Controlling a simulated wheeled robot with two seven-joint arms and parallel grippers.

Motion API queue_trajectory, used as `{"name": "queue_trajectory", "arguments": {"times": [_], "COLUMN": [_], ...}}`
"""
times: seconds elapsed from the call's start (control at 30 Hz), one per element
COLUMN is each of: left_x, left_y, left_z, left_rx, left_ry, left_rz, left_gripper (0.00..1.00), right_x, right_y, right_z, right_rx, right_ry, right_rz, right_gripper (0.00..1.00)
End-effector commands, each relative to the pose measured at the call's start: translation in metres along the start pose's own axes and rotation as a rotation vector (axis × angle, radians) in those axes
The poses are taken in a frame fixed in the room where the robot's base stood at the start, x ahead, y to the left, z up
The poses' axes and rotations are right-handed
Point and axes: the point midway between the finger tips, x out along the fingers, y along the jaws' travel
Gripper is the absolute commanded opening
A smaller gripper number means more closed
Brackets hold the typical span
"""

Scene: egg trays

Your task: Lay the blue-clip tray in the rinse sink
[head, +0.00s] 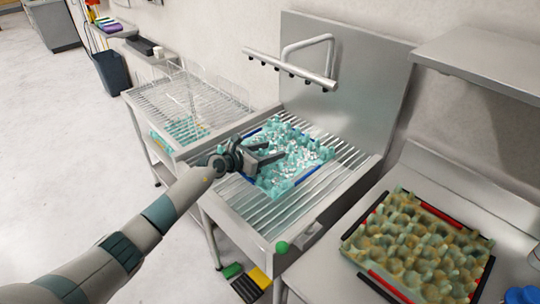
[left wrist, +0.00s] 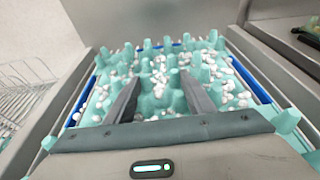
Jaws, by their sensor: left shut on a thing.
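The blue-clip tray (head: 272,180) is a teal egg tray with knobbly cups, covered in white foam-like specks and edged by blue clips. It lies roughly level over the slatted bars of the rinse sink (head: 238,204), under the spray bar. I cannot tell whether its whole underside rests on the bars. My left gripper (head: 275,152) reaches over the tray's left side and is shut on it. In the left wrist view the tray (left wrist: 110,80) lies ahead, with both dark fingers (left wrist: 160,97) among its cups. My right gripper is not in view.
A dirty brown-stained tray (head: 415,245) with red and black clips lies on the right counter (head: 510,235). A wire drying rack (head: 200,100) stands left of the sink. A spray bar (head: 290,68) hangs above the sink's back. Coloured pedals (head: 258,278) are on the floor.

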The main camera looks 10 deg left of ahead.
Motion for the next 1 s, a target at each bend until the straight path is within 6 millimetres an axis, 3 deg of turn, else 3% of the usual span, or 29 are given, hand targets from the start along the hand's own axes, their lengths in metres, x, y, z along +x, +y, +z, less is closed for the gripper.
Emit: {"name": "queue_trajectory", "arguments": {"times": [0.13,0.57,0.6,0.67,1.0], "left_x": [0.005,0.006,0.006,0.006,0.006], "left_y": [0.0,0.001,0.0,0.0,0.0], "left_z": [-0.015,-0.02,-0.02,-0.019,-0.018], "left_rx": [-0.002,0.001,0.001,0.001,0.001], "left_ry": [-0.001,-0.002,-0.001,-0.001,-0.001], "left_rz": [0.001,0.001,0.001,0.001,0.001], "left_gripper": [0.16,0.16,0.56,0.68,0.68], "right_x": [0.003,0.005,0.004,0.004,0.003], "right_y": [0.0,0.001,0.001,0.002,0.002], "right_z": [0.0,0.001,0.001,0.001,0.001], "right_rx": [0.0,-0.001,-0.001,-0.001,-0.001], "right_ry": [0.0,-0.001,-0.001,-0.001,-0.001], "right_rz": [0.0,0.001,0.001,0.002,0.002], "right_gripper": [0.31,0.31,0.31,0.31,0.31]}}
